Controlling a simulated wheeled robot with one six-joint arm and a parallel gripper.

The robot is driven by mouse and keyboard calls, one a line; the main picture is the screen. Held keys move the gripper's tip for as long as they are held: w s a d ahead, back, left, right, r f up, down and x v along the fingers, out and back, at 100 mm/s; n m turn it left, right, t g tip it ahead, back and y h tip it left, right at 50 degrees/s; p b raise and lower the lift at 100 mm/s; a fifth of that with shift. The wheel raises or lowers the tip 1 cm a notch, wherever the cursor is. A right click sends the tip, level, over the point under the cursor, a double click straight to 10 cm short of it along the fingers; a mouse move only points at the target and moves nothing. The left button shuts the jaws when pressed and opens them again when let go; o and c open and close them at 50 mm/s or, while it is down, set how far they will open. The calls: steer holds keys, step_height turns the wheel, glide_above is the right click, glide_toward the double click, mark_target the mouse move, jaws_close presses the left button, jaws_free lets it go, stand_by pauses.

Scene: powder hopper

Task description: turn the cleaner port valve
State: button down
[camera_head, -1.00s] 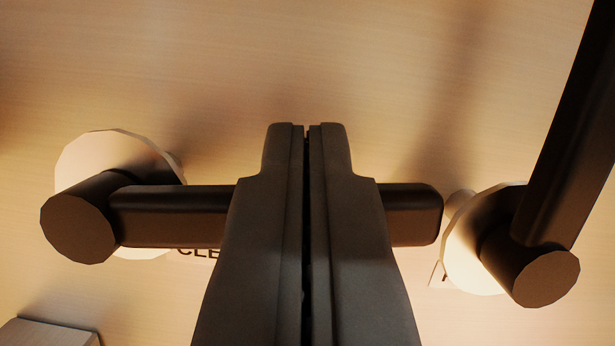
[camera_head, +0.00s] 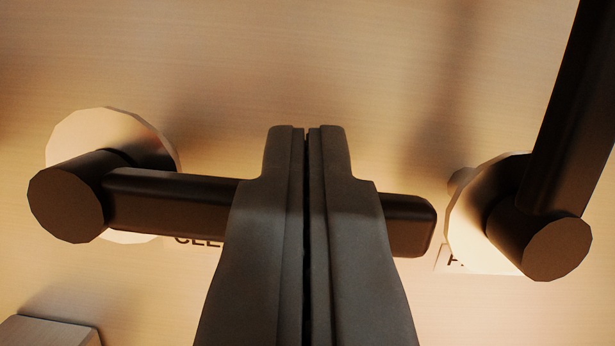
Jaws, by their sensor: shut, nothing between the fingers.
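The valve handle (camera_head: 170,202) on the left is a dark bar that runs rightward from its round dark hub (camera_head: 66,199), tilted slightly down to the right. A pale round disc (camera_head: 110,135) sits behind the hub. A partly hidden label (camera_head: 197,240) below the bar shows letters like "CLE". My gripper (camera_head: 306,130) is shut and empty, its two fingers pressed together. It stands in front of the bar and hides its middle part. The bar's free end shows to the right of the fingers. Whether the fingers touch the bar cannot be told.
A second dark handle (camera_head: 574,110) on the right points up from its hub (camera_head: 541,245), with a pale disc behind it. Its label (camera_head: 470,261) is mostly hidden. A grey block (camera_head: 48,333) is at the lower left. The pale panel (camera_head: 300,60) above the fingers is bare.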

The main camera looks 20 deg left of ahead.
steer(key=v, duration=1.7)
steer(key=shift+s+f, duration=0.2)
